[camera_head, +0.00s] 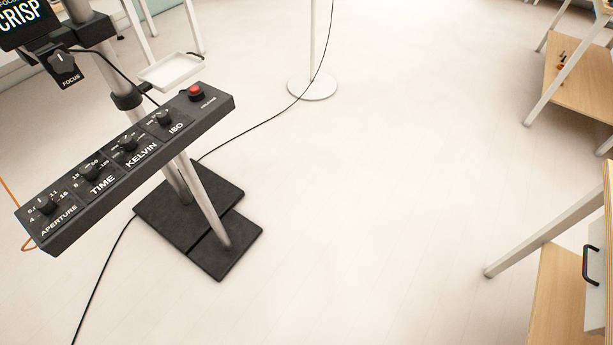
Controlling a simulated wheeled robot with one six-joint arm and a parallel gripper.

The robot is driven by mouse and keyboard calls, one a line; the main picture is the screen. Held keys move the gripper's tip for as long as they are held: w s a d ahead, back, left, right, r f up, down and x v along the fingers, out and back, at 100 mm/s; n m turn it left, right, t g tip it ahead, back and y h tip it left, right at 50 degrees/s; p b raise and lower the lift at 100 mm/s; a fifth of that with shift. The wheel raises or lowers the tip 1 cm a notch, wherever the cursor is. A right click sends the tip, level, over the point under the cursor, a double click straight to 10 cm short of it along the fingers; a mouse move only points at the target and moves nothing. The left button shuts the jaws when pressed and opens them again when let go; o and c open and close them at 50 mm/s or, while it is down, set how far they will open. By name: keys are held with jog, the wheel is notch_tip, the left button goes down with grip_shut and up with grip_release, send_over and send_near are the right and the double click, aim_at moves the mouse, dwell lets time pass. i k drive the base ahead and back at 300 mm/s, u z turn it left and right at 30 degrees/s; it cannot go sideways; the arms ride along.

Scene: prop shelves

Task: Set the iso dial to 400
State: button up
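The ISO dial (164,118) is a small black knob on a dark control panel (140,178) at the left of the head view. It sits between the KELVIN dial (128,144) and a red button (196,92) at the panel's far right end. The numbers around the ISO dial are too small to read, so its setting cannot be told. My gripper is not in view.
The panel also bears the APERTURE dial (45,204) and TIME dial (89,172). It stands on poles with black base plates (212,250). A FOCUS knob (62,60) is above left. Wooden shelves (570,300) stand at right.

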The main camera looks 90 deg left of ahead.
aim_at(163, 117)
jog(key=k, duration=0.85)
jog(key=u, duration=1.25)
jog(key=i, duration=0.5)
jog(key=u, duration=2.6)
